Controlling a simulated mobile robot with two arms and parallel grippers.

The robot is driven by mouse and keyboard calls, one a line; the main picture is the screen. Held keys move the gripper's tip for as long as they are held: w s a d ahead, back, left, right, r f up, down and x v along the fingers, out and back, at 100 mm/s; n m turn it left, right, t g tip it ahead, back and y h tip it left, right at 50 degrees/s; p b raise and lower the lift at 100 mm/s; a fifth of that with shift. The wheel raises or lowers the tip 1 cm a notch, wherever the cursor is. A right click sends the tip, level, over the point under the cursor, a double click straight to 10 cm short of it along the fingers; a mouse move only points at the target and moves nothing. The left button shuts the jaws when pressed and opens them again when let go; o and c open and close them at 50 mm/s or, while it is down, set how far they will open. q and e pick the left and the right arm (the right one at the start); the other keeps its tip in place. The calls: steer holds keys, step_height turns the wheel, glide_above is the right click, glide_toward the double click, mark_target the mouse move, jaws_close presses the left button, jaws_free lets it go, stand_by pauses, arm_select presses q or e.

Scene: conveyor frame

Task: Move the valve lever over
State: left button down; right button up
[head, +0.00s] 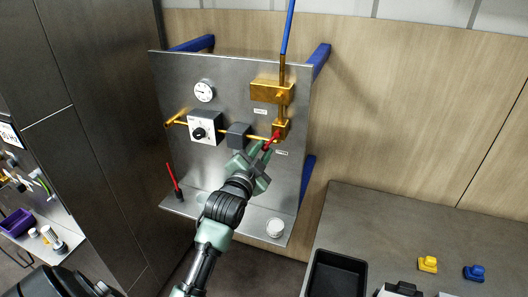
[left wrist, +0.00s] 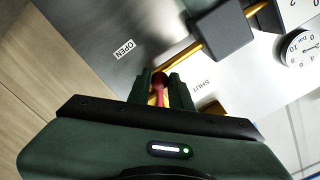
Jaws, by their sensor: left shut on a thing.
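The red valve lever (head: 271,141) sits at the brass valve (head: 281,128) on the right part of the metal panel (head: 235,85). My left gripper (head: 262,150) is at the panel, shut on the lever. In the left wrist view the red lever (left wrist: 159,89) stands between my two green fingers. OPEN (left wrist: 124,50) and SHUT (left wrist: 201,87) labels lie on either side of it in that view. The fingers hide part of the lever. My right gripper is not in view.
A gauge (head: 204,91), a dial box (head: 205,128) and a dark grey block (head: 238,136) sit left of the valve. A red stick (head: 172,178) and a white cap (head: 275,228) stand on the panel's lower ledge. A black tray (head: 337,274) is on the right counter.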

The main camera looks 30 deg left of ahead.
arm_select(q)
steer(key=shift+s+a+r+p, duration=0.15)
steer(key=shift+a+r+p, duration=0.4)
steer(key=shift+a+p, duration=0.1)
steer(key=shift+s+a+r+p, duration=0.1)
steer(key=shift+a+r+p, duration=0.25)
steer(key=shift+r+p, duration=0.45)
